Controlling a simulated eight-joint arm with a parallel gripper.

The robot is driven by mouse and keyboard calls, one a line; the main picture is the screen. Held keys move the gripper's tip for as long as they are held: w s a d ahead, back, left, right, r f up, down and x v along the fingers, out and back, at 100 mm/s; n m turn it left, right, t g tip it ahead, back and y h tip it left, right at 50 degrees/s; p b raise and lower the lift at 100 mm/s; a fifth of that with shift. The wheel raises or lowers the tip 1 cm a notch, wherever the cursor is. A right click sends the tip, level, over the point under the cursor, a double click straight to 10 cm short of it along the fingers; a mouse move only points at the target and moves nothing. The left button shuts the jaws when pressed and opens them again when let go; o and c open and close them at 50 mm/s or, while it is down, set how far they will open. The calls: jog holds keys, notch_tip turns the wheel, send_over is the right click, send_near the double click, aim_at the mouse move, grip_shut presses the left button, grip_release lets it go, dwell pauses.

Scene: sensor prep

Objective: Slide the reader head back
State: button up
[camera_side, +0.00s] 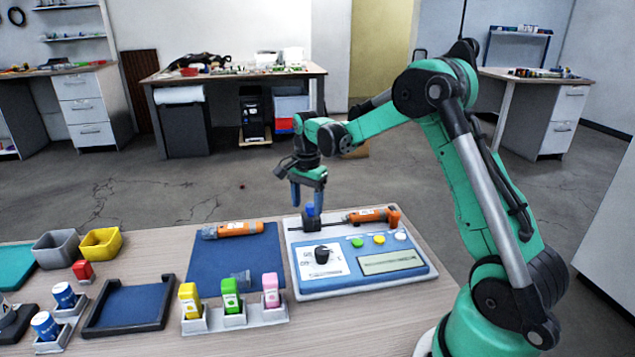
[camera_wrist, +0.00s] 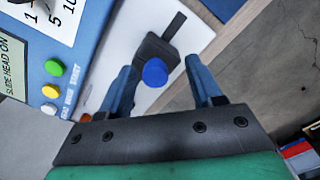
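The reader (camera_side: 335,290) is a white and blue unit with a dial, coloured buttons and a display. Its reader head (camera_side: 311,222) is a dark block with a blue knob on top, at the back left of the unit. In the wrist view the dark head (camera_wrist: 157,49) sits by a dark slot (camera_wrist: 174,25), and its round blue knob (camera_wrist: 155,72) shows between my fingers, closer to the left one. My gripper (camera_side: 307,207) is open and points down at the knob; it also shows in the wrist view (camera_wrist: 160,66). I cannot tell if a finger touches the knob.
An orange tool (camera_side: 365,215) lies at the reader's back right. Another orange tool (camera_side: 232,229) lies on the blue mat (camera_side: 215,262). Yellow, green and pink bottles (camera_side: 231,296) stand in holders front left. A dark-rimmed tray (camera_side: 128,305) and bins (camera_side: 101,243) are farther left.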

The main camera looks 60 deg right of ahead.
aim_at(308, 205)
jog(key=shift+s+d, duration=0.1)
jog(key=shift+r, duration=2.8)
jog(key=shift+a+r, duration=0.15)
jog(key=shift+a, duration=0.05)
jog(key=s+a+r+n+t, duration=0.1)
jog(key=s+a+n+t, duration=0.2)
jog(key=s+a+n, duration=0.2)
jog(key=s+a+r+n+t, duration=0.1)
jog(key=s+a+n+t, duration=0.3)
jog(key=a+n, duration=0.7)
jog(key=shift+s+a+r+n, duration=0.15)
jog(key=shift+s+n, duration=0.65)
jog(key=shift+n, duration=0.2)
